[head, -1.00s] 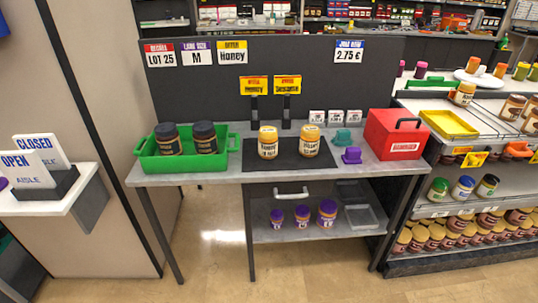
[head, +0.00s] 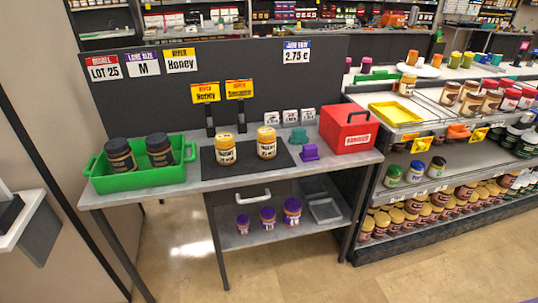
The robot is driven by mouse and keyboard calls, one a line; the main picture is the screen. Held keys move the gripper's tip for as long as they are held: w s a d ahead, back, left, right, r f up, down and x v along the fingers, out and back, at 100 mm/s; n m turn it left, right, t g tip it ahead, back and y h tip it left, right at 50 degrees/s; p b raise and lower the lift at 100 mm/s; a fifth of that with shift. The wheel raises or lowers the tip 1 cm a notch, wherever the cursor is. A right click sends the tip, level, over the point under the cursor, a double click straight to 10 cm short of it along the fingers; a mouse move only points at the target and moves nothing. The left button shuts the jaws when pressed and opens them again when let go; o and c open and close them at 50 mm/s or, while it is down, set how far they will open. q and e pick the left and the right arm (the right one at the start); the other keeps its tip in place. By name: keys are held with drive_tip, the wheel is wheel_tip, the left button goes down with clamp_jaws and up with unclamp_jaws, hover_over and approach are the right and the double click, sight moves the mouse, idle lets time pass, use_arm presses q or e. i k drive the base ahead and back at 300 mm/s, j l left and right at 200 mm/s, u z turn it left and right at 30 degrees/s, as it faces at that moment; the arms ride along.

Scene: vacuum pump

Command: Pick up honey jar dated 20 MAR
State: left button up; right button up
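Two jars with yellow-orange lids and pale printed labels stand upright on a dark mat (head: 222,178) on the grey table. The dates on both labels are too small to read surely, so I cannot tell which jar is dated 20 MAR. Neither of my grippers is in view.
A green tray (head: 140,181) holds two dark-lidded jars at the table's left. Teal and purple items (head: 310,153) and a red box (head: 347,129) stand right. Small purple-lidded jars (head: 268,218) are on the lower shelf. Stocked shelves (head: 440,200) stand right; the front floor is clear.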

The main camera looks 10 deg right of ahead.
sight(224, 143)
drive_tip(key=i+j+z, duration=0.7)
drive_tip(key=i+j, duration=0.1)
drive_tip(key=i, duration=0.05)
